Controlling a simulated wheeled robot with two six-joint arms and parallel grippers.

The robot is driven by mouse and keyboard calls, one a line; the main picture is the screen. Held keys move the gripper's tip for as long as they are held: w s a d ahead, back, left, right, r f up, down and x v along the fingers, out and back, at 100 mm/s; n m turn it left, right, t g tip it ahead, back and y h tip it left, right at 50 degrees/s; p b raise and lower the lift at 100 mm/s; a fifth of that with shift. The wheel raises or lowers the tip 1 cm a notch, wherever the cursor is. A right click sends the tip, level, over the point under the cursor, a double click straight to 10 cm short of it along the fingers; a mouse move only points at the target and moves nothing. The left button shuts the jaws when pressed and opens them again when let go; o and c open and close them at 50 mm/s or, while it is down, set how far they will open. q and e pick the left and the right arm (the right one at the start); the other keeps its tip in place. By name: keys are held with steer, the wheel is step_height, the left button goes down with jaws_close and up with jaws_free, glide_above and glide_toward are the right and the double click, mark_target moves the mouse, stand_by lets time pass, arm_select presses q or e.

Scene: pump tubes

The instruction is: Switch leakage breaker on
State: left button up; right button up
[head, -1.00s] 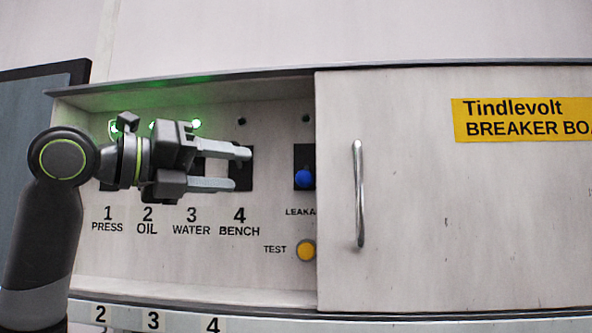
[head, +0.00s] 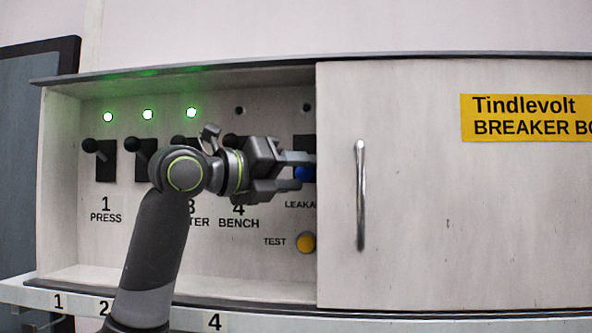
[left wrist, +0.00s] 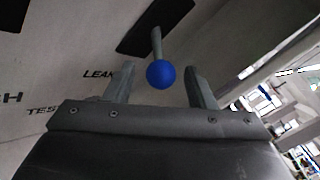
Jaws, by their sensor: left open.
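The leakage breaker is a lever with a blue ball knob (head: 304,173) on a dark plate, close to the door's left edge. Its knob sits low on the plate, and the small lamp above it (head: 307,107) is dark. My left gripper (head: 302,171) is open, with its fingers pointing right at the knob. In the left wrist view the blue knob (left wrist: 160,74) shows between the two open fingers (left wrist: 158,82), and its pale stem runs up to the dark plate (left wrist: 155,27). I cannot tell whether a finger touches it. My right gripper is out of view.
A door panel with a handle (head: 360,195) covers the cabinet's right side and part of the leakage label. A yellow test button (head: 306,242) lies below the knob. Breakers 1 (head: 104,160) to 4 stand at left; green lamps 1 (head: 108,117) to 3 are lit, lamp 4 (head: 239,110) is dark.

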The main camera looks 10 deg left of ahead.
arm_select(q)
steer(key=shift+c, duration=0.8)
steer(key=c, duration=0.5)
jaws_close()
steer(key=shift+s+r, duration=0.1)
